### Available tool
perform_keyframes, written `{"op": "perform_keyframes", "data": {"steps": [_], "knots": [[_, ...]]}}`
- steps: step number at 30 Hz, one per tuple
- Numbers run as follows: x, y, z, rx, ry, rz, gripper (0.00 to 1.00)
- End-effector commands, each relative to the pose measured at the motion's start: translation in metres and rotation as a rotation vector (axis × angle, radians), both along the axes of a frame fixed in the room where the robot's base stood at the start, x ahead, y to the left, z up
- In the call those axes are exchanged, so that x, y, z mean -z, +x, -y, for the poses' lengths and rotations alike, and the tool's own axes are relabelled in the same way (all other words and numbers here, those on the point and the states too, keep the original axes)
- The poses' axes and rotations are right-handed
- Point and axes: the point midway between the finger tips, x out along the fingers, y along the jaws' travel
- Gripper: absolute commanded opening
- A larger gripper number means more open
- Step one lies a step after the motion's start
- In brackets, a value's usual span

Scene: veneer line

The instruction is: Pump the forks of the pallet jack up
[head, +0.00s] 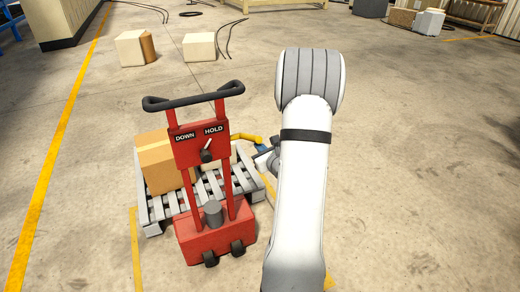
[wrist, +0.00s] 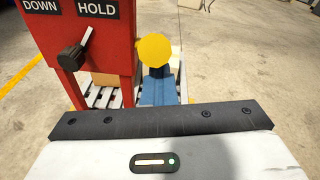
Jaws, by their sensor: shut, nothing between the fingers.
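The red pallet jack (head: 215,235) stands upright with a black handlebar (head: 190,98) on top. Its panel (head: 187,153) reads DOWN and HOLD. The black selector (wrist: 72,58) has a pale pointer tilted up and right, toward HOLD. A yellow pump lever (head: 245,137) sticks out to the right of the panel; its round yellow end (wrist: 154,50) shows in the wrist view. My gripper (head: 262,153) is shut and empty, its blue fingers (wrist: 156,76) just below and in front of that end. I cannot tell whether they touch. My arm partly hides the gripper in the head view.
A grey slatted pallet (head: 153,213) with a cardboard box (head: 160,165) sits behind the jack; the forks are hidden. Boxes (head: 131,50) and cables lie farther back. A yellow floor line (head: 52,165) runs at left. The floor at right is clear.

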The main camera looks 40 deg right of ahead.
Motion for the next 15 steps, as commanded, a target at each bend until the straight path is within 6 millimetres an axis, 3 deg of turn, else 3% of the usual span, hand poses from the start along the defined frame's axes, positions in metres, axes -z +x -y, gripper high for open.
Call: {"op": "perform_keyframes", "data": {"steps": [9, 11, 15], "knots": [[0.044, -0.013, 0.0, -0.006, 0.002, -0.005, 0.0], [0.028, -0.031, -0.002, 0.0, 0.002, -0.005, 0.0], [0.02, -0.063, -0.008, -0.001, 0.003, -0.007, 0.0]]}}
